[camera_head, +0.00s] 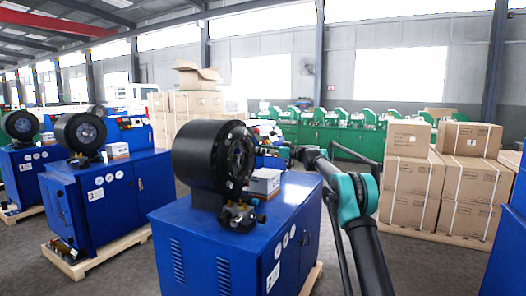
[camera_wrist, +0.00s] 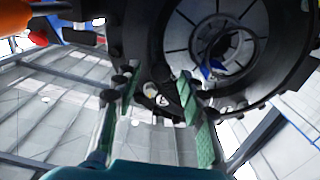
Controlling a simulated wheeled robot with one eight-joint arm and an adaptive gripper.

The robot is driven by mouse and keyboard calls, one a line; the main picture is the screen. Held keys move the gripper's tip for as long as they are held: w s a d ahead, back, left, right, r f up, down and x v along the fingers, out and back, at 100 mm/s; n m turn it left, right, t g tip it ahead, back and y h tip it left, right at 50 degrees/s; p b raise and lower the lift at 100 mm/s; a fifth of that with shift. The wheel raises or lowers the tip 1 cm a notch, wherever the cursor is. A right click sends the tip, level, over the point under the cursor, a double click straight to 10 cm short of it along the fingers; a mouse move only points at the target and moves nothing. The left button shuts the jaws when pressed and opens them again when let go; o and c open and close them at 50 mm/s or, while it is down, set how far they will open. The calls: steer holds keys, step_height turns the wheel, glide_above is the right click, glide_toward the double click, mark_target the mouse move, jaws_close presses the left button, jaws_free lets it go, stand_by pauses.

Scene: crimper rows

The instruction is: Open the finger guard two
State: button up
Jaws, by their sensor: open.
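The nearest crimper (camera_head: 212,152) has a black round head on a blue cabinet, with a numbered label too small to read surely. In the wrist view its ringed die opening (camera_wrist: 225,45) fills the upper right. A dark arm-like part with a small white mark (camera_wrist: 162,99), seemingly the finger guard, shows at the ring's edge, between my fingers in the picture. My gripper (camera_wrist: 158,88) is open, with green-padded fingers on either side of that part. I cannot tell whether they touch it. In the head view my arm reaches toward the head's right side; the gripper is not clear there.
A small box (camera_head: 264,181) and brass-coloured fittings (camera_head: 240,217) sit on the cabinet beside the head. Another crimper (camera_head: 80,134), labelled 3, stands to the left. Stacked cartons (camera_head: 410,180) stand at right. Grey floor is free between the machines.

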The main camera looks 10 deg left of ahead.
steer(key=shift+a, duration=0.15)
jaws_close()
stand_by(0.5)
